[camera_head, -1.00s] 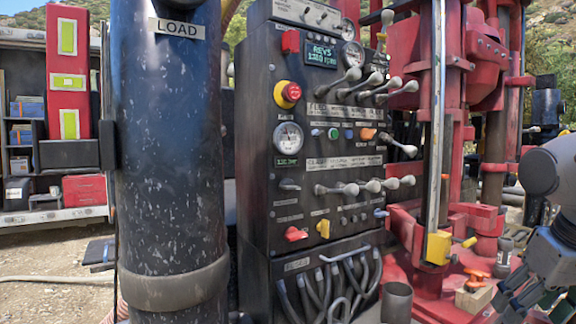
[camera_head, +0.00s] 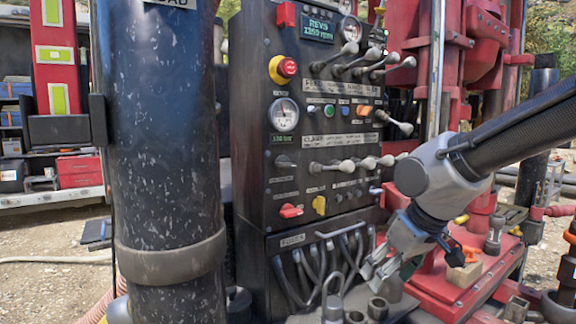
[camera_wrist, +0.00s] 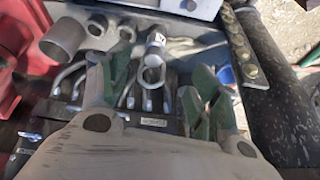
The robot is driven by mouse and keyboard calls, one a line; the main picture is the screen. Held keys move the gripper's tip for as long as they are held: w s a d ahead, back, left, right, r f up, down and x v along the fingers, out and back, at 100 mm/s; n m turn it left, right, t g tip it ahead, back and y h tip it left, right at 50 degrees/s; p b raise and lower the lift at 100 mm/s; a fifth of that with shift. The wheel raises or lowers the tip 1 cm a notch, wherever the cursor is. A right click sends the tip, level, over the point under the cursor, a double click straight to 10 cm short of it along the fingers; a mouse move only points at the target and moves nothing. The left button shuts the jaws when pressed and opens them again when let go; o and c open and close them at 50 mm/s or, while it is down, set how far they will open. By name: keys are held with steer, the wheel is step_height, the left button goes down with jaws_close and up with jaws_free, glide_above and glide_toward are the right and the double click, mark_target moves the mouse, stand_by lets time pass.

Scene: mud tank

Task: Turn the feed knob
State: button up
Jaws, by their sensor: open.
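The black control panel (camera_head: 262,120) fills the middle of the head view. Its lower part bears a red knob (camera_head: 290,211), a yellow knob (camera_head: 319,205) and a dark knob (camera_head: 285,161). Their labels are too small to read, so I cannot tell which is the feed knob. My gripper (camera_head: 374,276) is open and empty, low at the panel's right front, below and right of these knobs. It also shows in the wrist view (camera_wrist: 160,72), with hoses and metal fittings beyond its fingers. No knob is clear in the wrist view.
A row of levers (camera_head: 352,163) sticks out above the coloured knobs. Grey hoses (camera_head: 310,262) hang below the panel. A thick dark column (camera_head: 160,150) stands at left. A metal cup (camera_wrist: 62,40) shows in the wrist view. Red rig parts (camera_head: 480,55) stand at right.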

steer(key=w+a+r+n+t+y, duration=0.1)
steer(key=w+a+t+y, duration=0.2)
steer(key=w+a, duration=0.55)
steer(key=m+t+y, duration=0.1)
steer(key=t+y, duration=0.3)
steer(key=t, duration=0.4)
glide_toward(290, 166)
steer(key=x, duration=0.9)
steer(key=shift+w+a, duration=0.1)
steer(key=shift+w, duration=0.05)
steer(key=shift+w+a, duration=0.4)
steer(key=shift+w, duration=0.15)
